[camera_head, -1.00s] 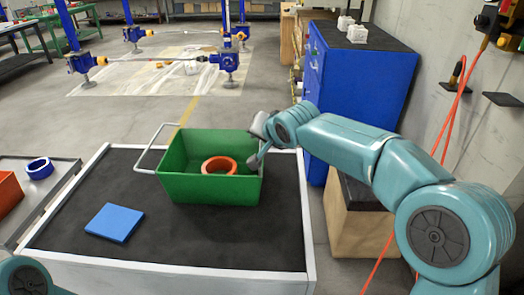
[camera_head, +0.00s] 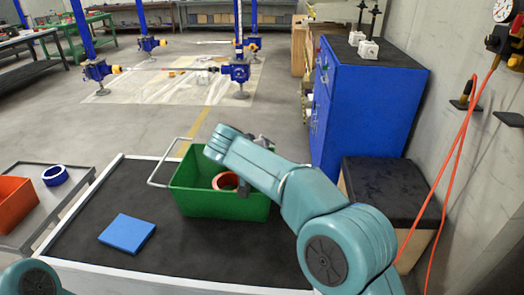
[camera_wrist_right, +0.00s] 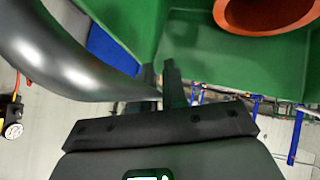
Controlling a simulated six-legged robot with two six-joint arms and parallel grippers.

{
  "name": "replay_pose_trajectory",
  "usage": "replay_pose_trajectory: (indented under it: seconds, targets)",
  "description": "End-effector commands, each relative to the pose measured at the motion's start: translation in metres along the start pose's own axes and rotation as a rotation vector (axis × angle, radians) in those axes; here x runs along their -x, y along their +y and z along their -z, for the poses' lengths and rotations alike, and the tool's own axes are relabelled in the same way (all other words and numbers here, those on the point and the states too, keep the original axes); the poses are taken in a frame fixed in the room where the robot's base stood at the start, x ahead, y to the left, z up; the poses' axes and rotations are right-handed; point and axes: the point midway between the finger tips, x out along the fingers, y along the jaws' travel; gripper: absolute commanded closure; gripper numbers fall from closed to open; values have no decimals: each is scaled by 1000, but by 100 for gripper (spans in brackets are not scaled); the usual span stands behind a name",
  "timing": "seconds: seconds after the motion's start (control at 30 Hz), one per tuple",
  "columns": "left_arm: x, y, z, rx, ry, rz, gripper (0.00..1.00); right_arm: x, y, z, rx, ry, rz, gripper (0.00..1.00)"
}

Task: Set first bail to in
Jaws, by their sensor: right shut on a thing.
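The green bin (camera_head: 215,203) stands on the black-topped cart, with an orange-red ring (camera_head: 226,180) inside it. A pale wire bail (camera_head: 160,167) sticks out on the bin's left side. In the right wrist view, a thick grey bar (camera_wrist_right: 60,60), seemingly the other bail, runs to the fingers of my right gripper (camera_wrist_right: 165,88), which is shut on it. The green bin wall (camera_wrist_right: 200,45) and the ring (camera_wrist_right: 262,10) lie just beyond. In the head view my right arm covers the bin's right part and most of that gripper. My left gripper is out of view.
A blue block (camera_head: 127,233) lies on the cart top (camera_head: 90,215) left of the bin. A side tray holds a blue ring (camera_head: 55,175) and an orange bin (camera_head: 14,203). A blue cabinet (camera_head: 365,110) and a dark-topped box (camera_head: 385,185) stand to the right.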

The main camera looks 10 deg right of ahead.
Motion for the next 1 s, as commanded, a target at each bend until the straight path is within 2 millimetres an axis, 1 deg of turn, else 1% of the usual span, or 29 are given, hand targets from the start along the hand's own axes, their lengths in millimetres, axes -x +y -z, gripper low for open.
replay_pose_trajectory:
  seconds: [0.03, 0.1, 0.4, 0.7, 1.0]
  targets:
    - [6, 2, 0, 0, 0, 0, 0, 1, -2, 1, 34, -1, -32, 100]
    - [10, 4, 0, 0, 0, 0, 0, -1, -3, -1, 81, -1, -78, 100]
    - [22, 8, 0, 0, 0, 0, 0, -7, -9, -7, 268, 0, -263, 100]
    - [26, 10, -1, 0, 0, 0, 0, -13, -12, -12, 394, -1, -389, 100]
    - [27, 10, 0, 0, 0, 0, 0, -15, -12, -14, 450, 0, -445, 100]
